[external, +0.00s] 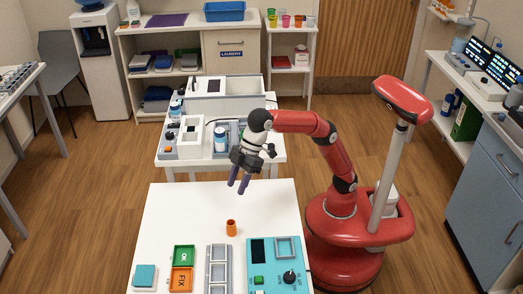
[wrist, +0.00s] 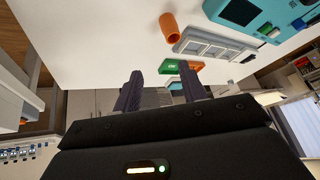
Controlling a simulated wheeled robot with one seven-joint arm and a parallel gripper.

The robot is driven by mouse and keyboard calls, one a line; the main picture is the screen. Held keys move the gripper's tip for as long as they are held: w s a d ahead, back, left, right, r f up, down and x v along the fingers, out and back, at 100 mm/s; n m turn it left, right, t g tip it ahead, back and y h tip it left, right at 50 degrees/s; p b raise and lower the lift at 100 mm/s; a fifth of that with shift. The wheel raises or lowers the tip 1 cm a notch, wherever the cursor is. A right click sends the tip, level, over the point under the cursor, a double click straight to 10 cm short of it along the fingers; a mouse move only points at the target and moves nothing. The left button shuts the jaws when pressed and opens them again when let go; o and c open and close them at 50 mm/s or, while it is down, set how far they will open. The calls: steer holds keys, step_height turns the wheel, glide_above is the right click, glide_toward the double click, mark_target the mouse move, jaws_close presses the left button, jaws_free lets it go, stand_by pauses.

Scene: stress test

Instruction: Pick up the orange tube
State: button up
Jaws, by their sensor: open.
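The orange tube (external: 231,228) is a short upright cylinder on the white table (external: 180,213). In the wrist view the orange tube (wrist: 169,29) shows at the top, beyond my fingertips, with its open end visible. My gripper (external: 239,188) is above the table's far part, up and behind the tube in the external view, apart from it. In the wrist view my gripper (wrist: 160,85) has its two dark fingers spread with nothing between them.
Nearer on the table lie a green OK tray (external: 184,254), an orange FIX tray (external: 181,280), a grey slotted rack (external: 218,268), a teal tester box (external: 277,265) and a teal block (external: 145,275). Behind is a second table (external: 256,140) with equipment. The table around the tube is clear.

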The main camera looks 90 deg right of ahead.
glide_toward(228, 229)
step_height(228, 229, up, 2)
steer(key=shift+n, duration=0.3)
steer(key=shift+w+d+f, duration=0.1)
steer(key=shift+w+f, duration=0.1)
steer(key=shift+f, duration=0.9)
steer(key=shift+w+d+f, duration=0.1)
steer(key=shift+w+f, duration=0.05)
steer(key=shift+f, duration=1)
steer(key=x, duration=0.7)
steer(key=shift+a, duration=0.5)
steer(key=c, duration=0.8)
steer(key=shift+o, duration=0.2)
step_height(228, 229, up, 9)
steer(key=shift+w+p, duration=0.15)
steer(key=shift+p, duration=0.15)
steer(key=shift+r, duration=0.4)
